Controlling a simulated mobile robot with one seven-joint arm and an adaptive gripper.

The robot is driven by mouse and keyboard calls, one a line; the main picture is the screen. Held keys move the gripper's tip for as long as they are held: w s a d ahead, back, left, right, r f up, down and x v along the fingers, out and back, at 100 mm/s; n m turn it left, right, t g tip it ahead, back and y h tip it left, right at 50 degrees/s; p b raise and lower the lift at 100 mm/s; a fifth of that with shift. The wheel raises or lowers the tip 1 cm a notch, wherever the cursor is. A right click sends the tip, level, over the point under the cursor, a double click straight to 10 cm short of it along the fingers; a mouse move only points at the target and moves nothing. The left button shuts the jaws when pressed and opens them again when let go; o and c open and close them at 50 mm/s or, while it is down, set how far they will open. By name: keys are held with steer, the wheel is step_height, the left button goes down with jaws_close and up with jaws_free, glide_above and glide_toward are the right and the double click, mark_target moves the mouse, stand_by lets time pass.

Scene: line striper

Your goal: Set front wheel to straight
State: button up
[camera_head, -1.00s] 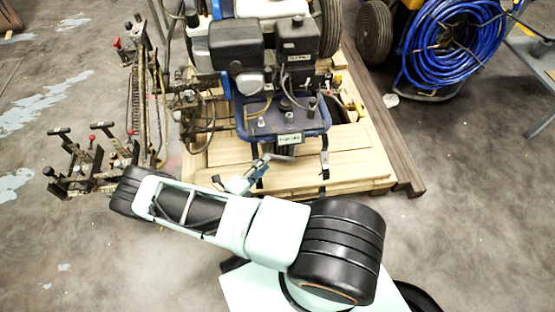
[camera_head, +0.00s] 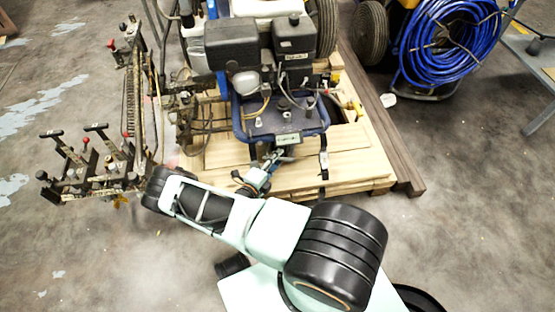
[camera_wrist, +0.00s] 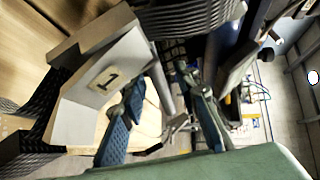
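The line striper (camera_head: 280,80), with its engine and blue tubular frame, stands on a wooden pallet. I cannot make out its front wheel or that wheel's setting in either view. My gripper (camera_head: 275,155) is at the machine's near end, just below the frame's front edge and above the pallet. In the wrist view my gripper (camera_wrist: 160,90) shows two blue-grey fingers spread apart. A grey bar-like part shows between or beyond them; I cannot tell whether they touch it. A pale block marked "1" (camera_wrist: 107,78) is close beside the left finger.
The wooden pallet (camera_head: 350,175) lies under the machine. A rack of levers (camera_head: 95,165) stands at the left, close to my arm's elbow. A blue hose coil (camera_head: 450,40) is at the back right. Concrete floor is open at right and lower left.

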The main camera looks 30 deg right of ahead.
steer(key=shift+w+d, duration=0.1)
steer(key=shift+d, duration=0.1)
jaws_close()
